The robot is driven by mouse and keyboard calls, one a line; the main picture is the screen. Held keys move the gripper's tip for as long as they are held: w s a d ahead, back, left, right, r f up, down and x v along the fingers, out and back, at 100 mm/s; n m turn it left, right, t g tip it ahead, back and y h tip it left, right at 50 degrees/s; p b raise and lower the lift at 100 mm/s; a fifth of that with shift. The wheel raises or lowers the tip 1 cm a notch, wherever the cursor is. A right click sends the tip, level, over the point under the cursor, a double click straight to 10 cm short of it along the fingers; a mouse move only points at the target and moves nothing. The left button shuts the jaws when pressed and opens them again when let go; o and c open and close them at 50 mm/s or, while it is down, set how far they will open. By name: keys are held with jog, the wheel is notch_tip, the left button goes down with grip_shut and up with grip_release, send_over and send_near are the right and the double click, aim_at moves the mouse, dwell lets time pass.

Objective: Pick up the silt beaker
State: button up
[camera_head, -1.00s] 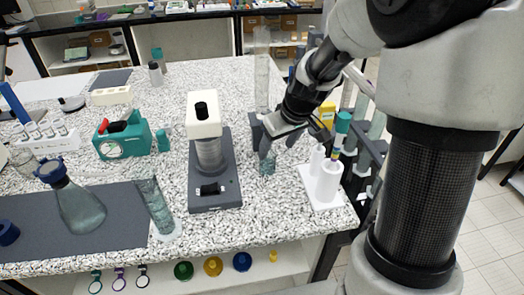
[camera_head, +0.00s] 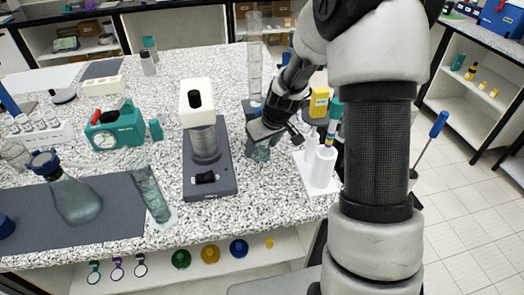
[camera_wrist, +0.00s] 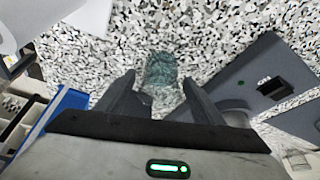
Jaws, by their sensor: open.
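A small glass beaker with a greenish tint (camera_head: 261,154), with no readable label, stands on the speckled bench right of the sieve shaker. I take it to be the silt beaker. In the wrist view the beaker (camera_wrist: 161,68) shows just beyond and between the fingertips. My gripper (camera_head: 268,142) is just above and around its top in the head view, hiding part of it. In the wrist view my gripper (camera_wrist: 159,82) has its two dark fingers apart, with nothing clamped. I cannot tell whether a finger touches the glass.
The sieve shaker (camera_head: 224,165) stands close on the left. A white stand (camera_head: 321,172) with white cylinders is close on the right. A tall clear cylinder (camera_head: 254,55) rises behind. A leaning glass cylinder (camera_head: 150,190) and a flask (camera_head: 75,200) stand further left.

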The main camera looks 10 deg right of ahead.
jog(key=c, duration=1.3)
jog(key=shift+r, duration=0.15)
